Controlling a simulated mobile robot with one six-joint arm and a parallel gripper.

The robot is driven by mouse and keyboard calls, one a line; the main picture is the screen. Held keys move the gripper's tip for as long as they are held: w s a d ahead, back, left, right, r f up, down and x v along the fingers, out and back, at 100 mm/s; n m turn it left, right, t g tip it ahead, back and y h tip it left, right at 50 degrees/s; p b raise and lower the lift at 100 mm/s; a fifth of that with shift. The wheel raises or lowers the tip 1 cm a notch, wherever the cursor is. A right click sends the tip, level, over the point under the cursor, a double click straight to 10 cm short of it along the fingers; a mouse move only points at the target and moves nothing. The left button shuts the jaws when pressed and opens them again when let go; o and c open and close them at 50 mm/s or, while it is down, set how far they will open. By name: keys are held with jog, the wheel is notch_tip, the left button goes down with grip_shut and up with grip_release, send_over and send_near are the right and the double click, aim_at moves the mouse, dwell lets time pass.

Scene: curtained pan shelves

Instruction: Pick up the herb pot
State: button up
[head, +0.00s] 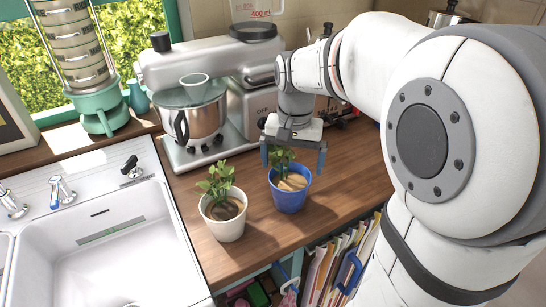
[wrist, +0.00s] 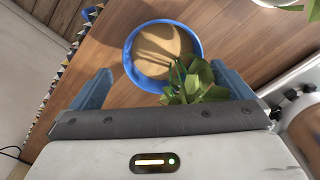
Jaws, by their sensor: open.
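Two potted plants stand upright on the wooden counter. One is a blue pot (head: 291,197) with brown soil and a leafy green plant; the other is a white pot (head: 226,225) to its left with a similar plant. My gripper (head: 293,168) points down over the blue pot, open and empty, with one finger to each side of the plant. In the wrist view the blue pot's rim (wrist: 128,58) shows ahead of the open gripper (wrist: 162,70), and leaves overlap the right finger's side. Only an edge of the white pot (wrist: 272,3) shows there.
A stand mixer (head: 205,85) stands behind the pots. A white sink (head: 100,235) lies at left. Folders (head: 335,265) fill the shelf below the counter's front edge. Bare counter (head: 345,190) lies right of the blue pot.

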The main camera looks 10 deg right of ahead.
aim_at(290, 183)
jog(key=f, duration=0.7)
jog(key=shift+w+f, duration=0.2)
jog(key=shift+f, duration=0.15)
jog(key=shift+c, duration=0.2)
jog(key=shift+r+p, duration=0.1)
jog(key=shift+p, duration=0.2)
jog(key=c, duration=0.9)
